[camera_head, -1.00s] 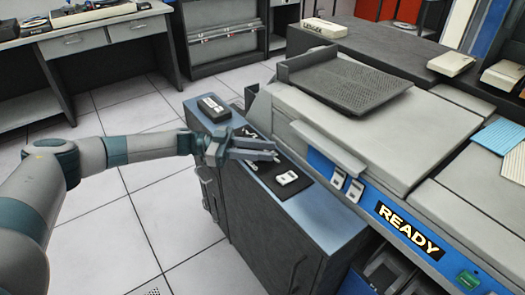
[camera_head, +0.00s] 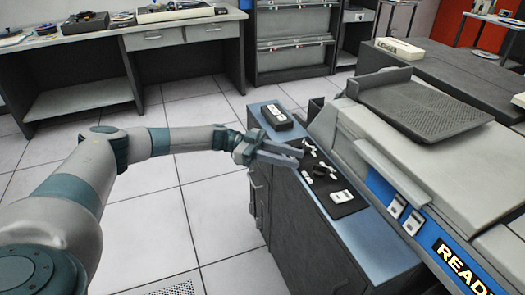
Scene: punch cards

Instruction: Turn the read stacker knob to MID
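My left gripper (camera_head: 296,157) reaches in from the left over the near-left edge of a blue-topped cabinet. Its two fingers are apart with nothing between them. Just beyond the fingertips is a dark panel (camera_head: 338,209) on the cabinet top. Several small black and white parts (camera_head: 322,170) stand on it, and a white block (camera_head: 341,196) lies nearer its front end. I cannot tell which part is the read stacker knob, and no MID label is readable. The fingers look apart from these parts. My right gripper is not in view.
A black box (camera_head: 277,117) sits at the cabinet's far end. The grey machine (camera_head: 390,145) with a READY sign (camera_head: 459,266) and two switches (camera_head: 397,205) stands close on the right. A desk (camera_head: 60,45) is behind left. Tiled floor (camera_head: 200,200) lies open at left.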

